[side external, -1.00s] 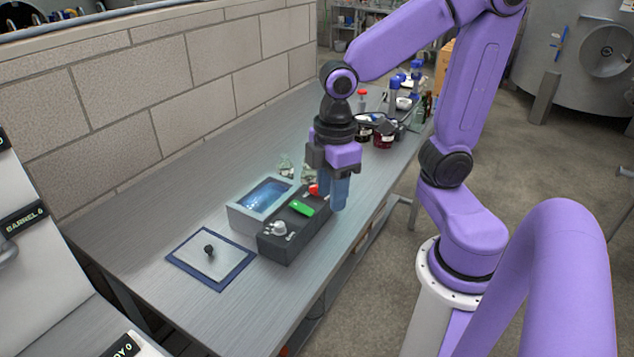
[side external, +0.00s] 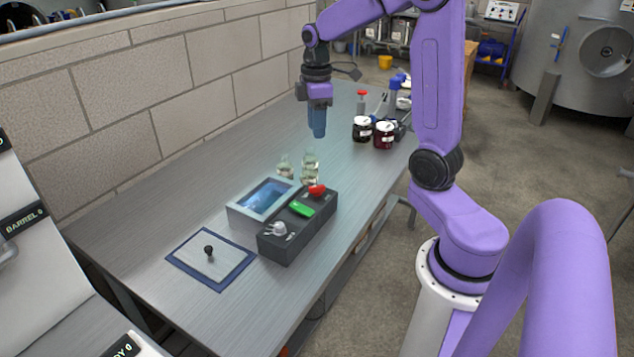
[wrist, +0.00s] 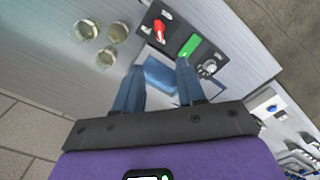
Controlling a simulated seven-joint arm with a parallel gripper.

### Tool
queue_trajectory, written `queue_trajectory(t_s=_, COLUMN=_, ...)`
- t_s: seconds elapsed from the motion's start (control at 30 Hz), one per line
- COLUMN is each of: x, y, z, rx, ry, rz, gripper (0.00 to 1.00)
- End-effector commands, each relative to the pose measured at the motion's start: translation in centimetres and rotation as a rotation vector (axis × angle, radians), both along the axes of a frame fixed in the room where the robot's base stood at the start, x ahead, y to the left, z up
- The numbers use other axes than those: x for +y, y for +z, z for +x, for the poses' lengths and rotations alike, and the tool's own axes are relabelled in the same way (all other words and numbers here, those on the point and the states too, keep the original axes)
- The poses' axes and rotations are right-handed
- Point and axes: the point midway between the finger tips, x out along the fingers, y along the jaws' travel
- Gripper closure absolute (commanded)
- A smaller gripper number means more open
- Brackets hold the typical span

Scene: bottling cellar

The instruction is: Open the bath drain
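The bath (side external: 238,216) is a pale box with blue liquid on top. It stands on the bench beside a dark control box (side external: 297,246), which carries a red lever (side external: 317,190), a green switch (side external: 301,208) and a light grey knob (side external: 278,229). I cannot tell which of these works the drain. My gripper (side external: 318,135) hangs in the air behind the bath, pointing down, apart from everything. In the wrist view its blue fingers are spread with nothing between them; the bath (wrist: 160,76), partly hidden, and red lever (wrist: 158,30) lie beyond the tips.
Several glass vessels (side external: 285,168) stand behind the bath, near below my gripper. Two dark jars (side external: 384,136) and bottles stand farther back right. A blue-edged plate (side external: 225,263) with a black knob lies at the front. A block wall (side external: 160,85) borders the bench at left.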

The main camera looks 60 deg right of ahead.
Motion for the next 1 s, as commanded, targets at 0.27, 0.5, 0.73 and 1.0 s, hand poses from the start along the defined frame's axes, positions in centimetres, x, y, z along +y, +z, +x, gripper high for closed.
queue_trajectory(t_s=0.27, x=-0.3, y=-2.4, z=0.0, rx=0.006, ry=-0.002, rz=0.001, gripper=0.61)
queue_trajectory(t_s=0.5, x=-0.3, y=-6.9, z=-0.1, rx=0.007, ry=-0.003, rz=0.001, gripper=0.61)
queue_trajectory(t_s=0.73, x=-0.2, y=-11.2, z=-0.1, rx=0.007, ry=-0.003, rz=0.001, gripper=0.61)
queue_trajectory(t_s=1.0, x=-0.2, y=-15.3, z=-0.1, rx=0.004, ry=-0.002, rz=0.001, gripper=0.61)
